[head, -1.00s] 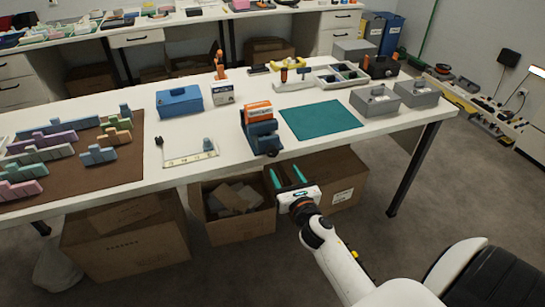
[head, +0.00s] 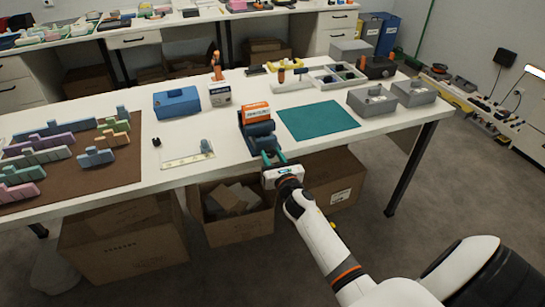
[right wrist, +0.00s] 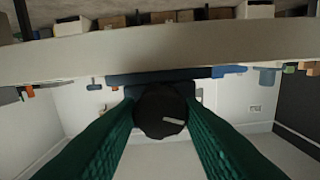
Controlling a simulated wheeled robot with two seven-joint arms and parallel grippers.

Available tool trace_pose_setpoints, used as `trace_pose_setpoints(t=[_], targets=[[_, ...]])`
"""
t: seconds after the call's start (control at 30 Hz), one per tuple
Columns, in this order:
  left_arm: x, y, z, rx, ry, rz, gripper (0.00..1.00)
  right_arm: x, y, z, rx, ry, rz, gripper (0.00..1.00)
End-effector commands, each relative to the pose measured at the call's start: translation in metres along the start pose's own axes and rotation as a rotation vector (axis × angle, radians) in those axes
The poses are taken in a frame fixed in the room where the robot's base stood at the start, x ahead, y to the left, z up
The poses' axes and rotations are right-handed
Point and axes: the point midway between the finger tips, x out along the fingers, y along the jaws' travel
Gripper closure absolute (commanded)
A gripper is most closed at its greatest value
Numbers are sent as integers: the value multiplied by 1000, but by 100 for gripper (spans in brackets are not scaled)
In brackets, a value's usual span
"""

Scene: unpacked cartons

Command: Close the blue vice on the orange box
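The blue vice (head: 262,139) stands at the table's front edge, with the orange box (head: 256,110) upright between its jaws. I cannot tell whether the jaws press on the box. A dark round knob shows at the vice's front end in the right wrist view (right wrist: 160,110). My right gripper (head: 273,156) is just in front of the vice, its green fingers pointing at it. In the right wrist view the fingertips (right wrist: 160,105) stand apart, one on each side of the knob; contact is unclear. My left gripper is not in view.
The white table (head: 220,155) also holds a teal mat (head: 318,120), a blue toolbox (head: 178,102), grey boxes (head: 372,101) and a brown mat (head: 70,177) with colored blocks. Open cartons (head: 235,215) stand under the front edge.

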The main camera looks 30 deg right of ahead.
Motion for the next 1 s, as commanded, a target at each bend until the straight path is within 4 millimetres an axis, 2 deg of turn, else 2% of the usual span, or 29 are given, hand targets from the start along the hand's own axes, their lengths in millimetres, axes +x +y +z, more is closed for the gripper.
trace_pose_setpoints(t=[0.03, 0.13, 0.37, 0.57, 1.0], targets=[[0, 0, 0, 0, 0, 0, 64, 0, 0, 0, 0, 0, 0, 74], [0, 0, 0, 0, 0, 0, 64, 0, 0, 0, 0, 0, 0, 90], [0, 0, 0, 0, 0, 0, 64, 0, 0, 0, 18, 0, 0, 89], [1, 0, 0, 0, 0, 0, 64, 0, 0, 0, 100, 0, 0, 89], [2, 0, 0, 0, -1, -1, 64, 0, 0, 1, 480, -1, 0, 89]])
